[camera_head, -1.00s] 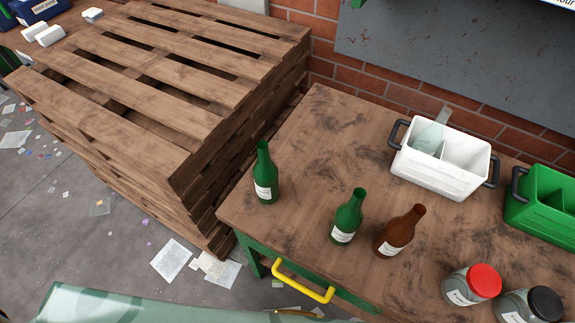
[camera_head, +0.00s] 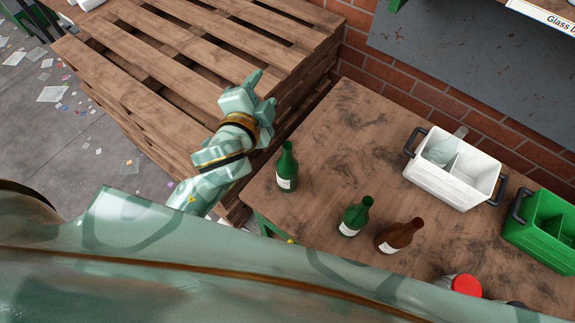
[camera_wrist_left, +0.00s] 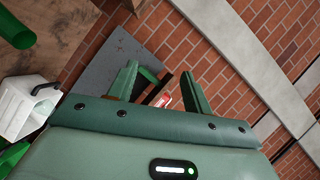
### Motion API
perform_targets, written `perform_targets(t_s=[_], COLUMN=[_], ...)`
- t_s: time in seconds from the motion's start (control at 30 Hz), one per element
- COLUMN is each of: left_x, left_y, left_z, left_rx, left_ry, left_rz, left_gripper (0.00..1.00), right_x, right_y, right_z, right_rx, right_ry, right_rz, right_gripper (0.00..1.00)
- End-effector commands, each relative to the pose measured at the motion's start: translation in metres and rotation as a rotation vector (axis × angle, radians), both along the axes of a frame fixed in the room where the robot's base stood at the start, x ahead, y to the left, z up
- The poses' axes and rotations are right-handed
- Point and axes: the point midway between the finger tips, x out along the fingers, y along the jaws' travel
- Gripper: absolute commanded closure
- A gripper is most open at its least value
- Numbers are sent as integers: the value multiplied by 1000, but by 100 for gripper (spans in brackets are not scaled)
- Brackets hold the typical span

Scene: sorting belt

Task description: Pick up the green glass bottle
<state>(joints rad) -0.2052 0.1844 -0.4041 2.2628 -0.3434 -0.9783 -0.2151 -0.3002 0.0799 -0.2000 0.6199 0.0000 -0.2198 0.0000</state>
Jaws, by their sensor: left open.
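One green glass bottle (camera_head: 287,170) stands upright near the table's left edge. A second green bottle (camera_head: 354,216) stands to its right, nearer the front. My left gripper (camera_head: 262,91) is open and empty, up and left of the first bottle, in front of the pallet stack and apart from the bottle. In the left wrist view, the open fingers (camera_wrist_left: 158,70) have nothing between them but the wall behind. Part of a green bottle (camera_wrist_left: 15,28) shows at that view's top left corner. My right gripper is not in view.
A brown bottle (camera_head: 399,236) stands right of the second green one. A white crate (camera_head: 455,182) holds a clear bottle; a green crate (camera_head: 541,240) is beside it. A red-lidded jar (camera_head: 466,285) is partly hidden. The pallet stack (camera_head: 190,60) borders the table. The table's middle is clear.

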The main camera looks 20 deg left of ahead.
Motion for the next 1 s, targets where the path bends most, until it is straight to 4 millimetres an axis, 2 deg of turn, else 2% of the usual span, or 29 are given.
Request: perform_targets(t_s=[0.03,0.07,0.1,0.17,0.2,0.27,0.3,0.33,0.37,0.4,0.47,0.5,0.53,0.57,0.6,0.67,0.7,0.8,0.9,1.0], left_x=[15,19,17,0,-21,-59,-85,-104,-121,-139,-153,-152,-146,-137,-120,-91,-72,-35,-17,-12], left_y=[-32,-55,-88,-143,-179,-228,-255,-272,-284,-295,-296,-286,-273,-257,-232,-189,-161,-103,-72,-61], left_z=[64,98,141,197,222,238,237,228,214,190,142,108,84,63,39,16,8,5,9,3], left_rx=[60,106,177,312,416,586,713,809,914,1058,1291,1450,1567,-1605,-1561,-1499,-1462,-1392,-1354,-1337], left_ry=[-195,-318,-489,-763,-941,-1196,-1357,-1472,-1577,-1708,-1867,-1940,-1972,1895,1684,1403,1244,946,792,742], left_rz=[-109,-182,-287,-461,-580,-765,-890,-991,-1092,-1234,-1463,-1629,-1758,1802,1765,1727,1711,1694,1692,1696], left_gripper=[50,50,50,50,50,50,50,50,50,50,50,50,50,50,50,50,50,50,50,50], right_x=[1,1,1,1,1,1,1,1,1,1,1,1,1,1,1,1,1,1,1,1], right_y=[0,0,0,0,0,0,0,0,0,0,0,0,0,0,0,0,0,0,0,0], right_z=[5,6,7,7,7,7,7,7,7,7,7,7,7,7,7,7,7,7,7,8], right_rx=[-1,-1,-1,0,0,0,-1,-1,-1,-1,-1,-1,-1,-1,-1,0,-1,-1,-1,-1], right_ry=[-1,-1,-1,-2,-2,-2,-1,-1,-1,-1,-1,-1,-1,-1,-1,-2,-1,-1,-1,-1], right_rz=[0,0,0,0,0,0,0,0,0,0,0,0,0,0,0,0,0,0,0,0], right_gripper=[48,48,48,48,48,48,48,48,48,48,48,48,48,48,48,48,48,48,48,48])
